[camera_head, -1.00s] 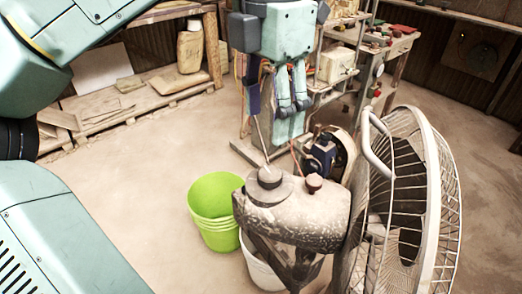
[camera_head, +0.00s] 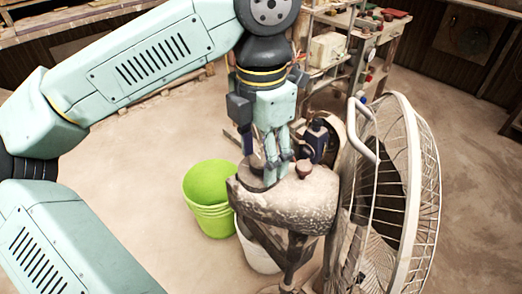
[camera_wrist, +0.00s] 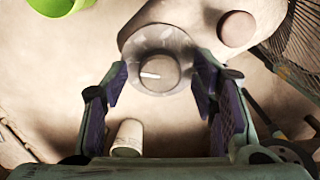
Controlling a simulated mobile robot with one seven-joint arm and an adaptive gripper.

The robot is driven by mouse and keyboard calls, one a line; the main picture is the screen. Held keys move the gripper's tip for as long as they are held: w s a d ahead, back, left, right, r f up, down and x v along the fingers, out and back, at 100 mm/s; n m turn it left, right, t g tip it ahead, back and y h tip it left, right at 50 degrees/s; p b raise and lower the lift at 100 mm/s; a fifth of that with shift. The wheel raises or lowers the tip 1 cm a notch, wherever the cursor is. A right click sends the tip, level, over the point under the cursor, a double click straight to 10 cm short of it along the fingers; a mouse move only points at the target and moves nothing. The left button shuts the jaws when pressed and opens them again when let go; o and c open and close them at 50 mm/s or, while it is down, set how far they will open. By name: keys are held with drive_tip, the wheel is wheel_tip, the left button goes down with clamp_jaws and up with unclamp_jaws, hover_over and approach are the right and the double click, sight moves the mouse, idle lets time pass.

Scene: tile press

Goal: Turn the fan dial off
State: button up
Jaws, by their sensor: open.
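The fan dial (camera_wrist: 158,73) is a round brown-grey knob with a white pointer line, on a paler round base. In the wrist view it lies ahead, between my spread fingers, with its line pointing left. My gripper (camera_wrist: 162,82) is open, with a dark pad on each side and nothing held. In the head view my gripper (camera_head: 276,178) points down at the top of the fan's motor housing (camera_head: 295,205) and mostly hides the dial. I cannot tell whether the fingers touch it. The caged fan (camera_head: 412,190) stands to the right.
A second brown knob (camera_head: 304,168) sticks up just right of my gripper; it also shows in the wrist view (camera_wrist: 237,29). A green bucket (camera_head: 208,209) and a white bucket (camera_head: 258,250) stand below left. Cluttered shelves (camera_head: 335,45) are behind. Floor at left is clear.

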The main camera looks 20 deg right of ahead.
drive_tip(key=shift+c, duration=0.4)
drive_tip(key=c, duration=1.1)
drive_tip(key=shift+n+b, duration=0.3)
drive_tip(key=n+b, duration=0.2)
drive_tip(key=n, duration=0.1)
drive_tip(key=shift+f, duration=0.15)
drive_tip(key=n+b, duration=0.2)
drive_tip(key=n, duration=0.3)
drive_tip(key=shift+n+b, duration=0.3)
drive_tip(key=o, duration=1.2)
